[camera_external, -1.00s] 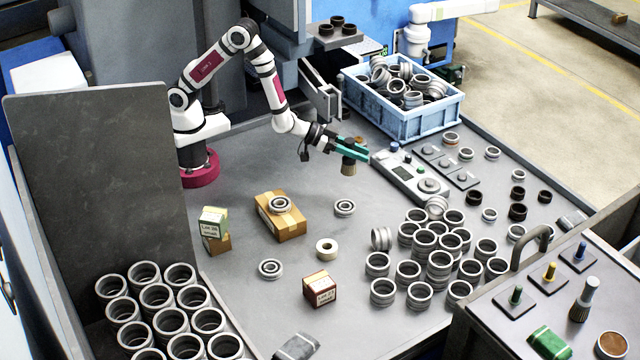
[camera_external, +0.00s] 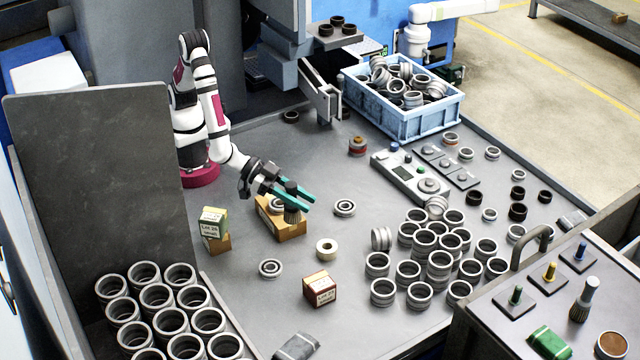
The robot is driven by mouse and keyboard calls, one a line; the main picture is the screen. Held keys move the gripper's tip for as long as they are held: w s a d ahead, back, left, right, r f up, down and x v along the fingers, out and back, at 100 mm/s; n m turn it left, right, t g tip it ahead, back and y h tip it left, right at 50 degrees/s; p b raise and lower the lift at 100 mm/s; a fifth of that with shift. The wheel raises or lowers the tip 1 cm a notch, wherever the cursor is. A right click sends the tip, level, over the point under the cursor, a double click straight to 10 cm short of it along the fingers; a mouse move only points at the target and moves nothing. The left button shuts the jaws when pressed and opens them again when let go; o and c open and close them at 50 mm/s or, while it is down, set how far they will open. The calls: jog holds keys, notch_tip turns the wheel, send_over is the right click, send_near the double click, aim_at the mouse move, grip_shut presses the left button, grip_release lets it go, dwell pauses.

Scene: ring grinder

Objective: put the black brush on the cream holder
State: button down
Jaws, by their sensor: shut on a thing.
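My gripper (camera_external: 293,197) has teal fingers and is shut on the black brush (camera_external: 292,212). The brush hangs upright between the fingers, bristles down, in front of the right part of the cardboard box in this view. Its height above the box or table is hard to tell. A cream ring-shaped piece (camera_external: 327,249), which looks like the cream holder, lies on the table to the lower right of the brush. It is empty, apart from the brush and not touched by my gripper.
The cardboard box (camera_external: 284,229) carries a bearing ring, partly hidden by my gripper. Loose bearing rings (camera_external: 344,208) (camera_external: 270,268), a red box (camera_external: 319,290) and stacked green and brown boxes (camera_external: 213,229) stand around. Many metal rings (camera_external: 438,247) crowd the right. Bare table lies between these.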

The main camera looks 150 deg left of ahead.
jog(key=d, duration=0.2)
send_over(336, 248)
jog(key=shift+h, duration=0.3)
jog(key=shift+w+f, duration=0.15)
jog(key=shift+f, duration=5.25)
jog(key=shift+f, duration=0.1)
jog(key=c, duration=0.6)
grip_release()
